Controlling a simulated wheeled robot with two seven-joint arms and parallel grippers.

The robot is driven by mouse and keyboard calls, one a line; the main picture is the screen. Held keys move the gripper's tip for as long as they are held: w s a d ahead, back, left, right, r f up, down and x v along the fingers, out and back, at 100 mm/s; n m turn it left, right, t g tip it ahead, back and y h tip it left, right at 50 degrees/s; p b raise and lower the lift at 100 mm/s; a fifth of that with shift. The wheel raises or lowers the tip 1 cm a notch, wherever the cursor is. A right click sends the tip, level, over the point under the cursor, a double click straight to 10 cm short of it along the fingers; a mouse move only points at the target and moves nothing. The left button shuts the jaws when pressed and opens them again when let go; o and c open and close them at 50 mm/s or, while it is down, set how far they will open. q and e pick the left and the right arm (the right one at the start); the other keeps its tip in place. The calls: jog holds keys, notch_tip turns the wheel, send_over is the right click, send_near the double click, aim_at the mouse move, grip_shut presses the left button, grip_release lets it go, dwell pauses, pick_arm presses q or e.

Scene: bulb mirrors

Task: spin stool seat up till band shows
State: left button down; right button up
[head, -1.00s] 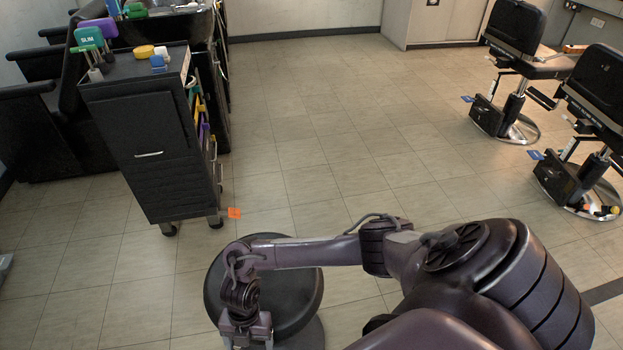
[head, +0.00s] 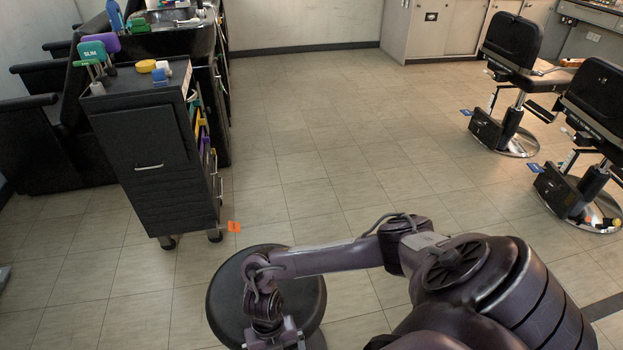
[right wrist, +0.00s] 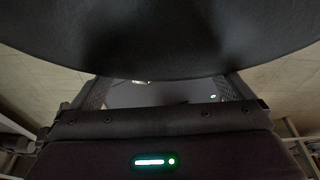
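The stool's round black seat (head: 228,298) is at the bottom middle of the head view. My right arm reaches over it, and my right gripper (head: 275,344) is at its near rim, cut by the picture's lower edge. In the right wrist view the dark seat (right wrist: 160,40) fills the top and hides the fingertips. The two fingers of the right gripper (right wrist: 160,92) stand apart, with a gap between them. Whether they touch the seat is not clear. The stool's post is hidden and no band shows in either view. My left gripper is out of view.
A black drawer trolley (head: 145,165) with tools on top stands left, beyond the stool. An orange tag (head: 234,227) is on the floor by it. Two black barber chairs (head: 512,50) (head: 598,100) stand at the right. The middle floor is clear.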

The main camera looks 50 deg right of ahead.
jog(key=shift+w+d+r, duration=0.1)
jog(key=shift+w, duration=0.25)
jog(key=r+p, duration=0.5)
jog(key=shift+s+r+p, duration=0.25)
jog(key=shift+r+p, duration=0.1)
jog(key=a+p+v, duration=0.1)
jog(key=v, duration=0.6)
jog(key=shift+d+r, duration=0.4)
jog(key=shift+d, duration=0.05)
jog(key=shift+w, duration=0.1)
